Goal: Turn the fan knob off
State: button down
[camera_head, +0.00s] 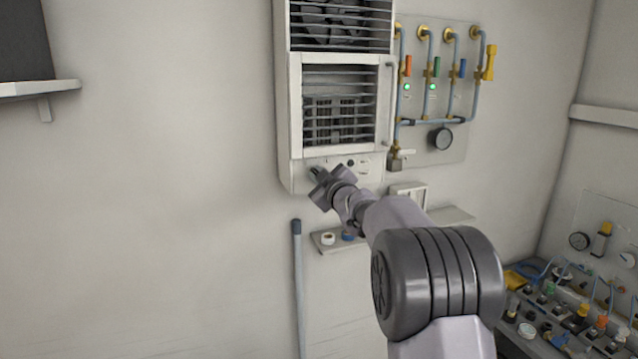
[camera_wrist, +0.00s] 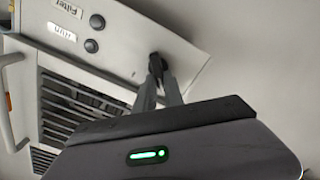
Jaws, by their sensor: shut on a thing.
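The white fan unit (camera_head: 284,120) hangs on the wall, with slatted vents and a control panel at its bottom edge. In the wrist view its panel (camera_wrist: 122,45) has two round dark buttons, one labelled "Filter". A small dark fan knob (camera_wrist: 155,60) is at the panel's far end from these buttons. My gripper (camera_wrist: 160,76) is at the panel, its two fingers shut on the knob. In the head view my gripper (camera_head: 316,175) reaches the panel's lower left part and mostly hides the knob. The knob's pointer position cannot be told.
Right of the unit is a wall panel with blue pipes (camera_head: 424,75), coloured valves and a gauge (camera_head: 440,139). A small shelf (camera_head: 325,246) is below my gripper. A bench with valves and fittings (camera_head: 570,310) is at the lower right.

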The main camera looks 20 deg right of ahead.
jog(key=shift+n+b, duration=0.3)
jog(key=shift+n, duration=0.2)
jog(key=c, duration=1.4)
grip_release()
jog(key=shift+c, duration=0.2)
jog(key=s+b, duration=0.2)
jog(key=s, duration=1.5)
jog(key=shift+s+b, duration=0.2)
jog(key=shift+b, duration=0.15)
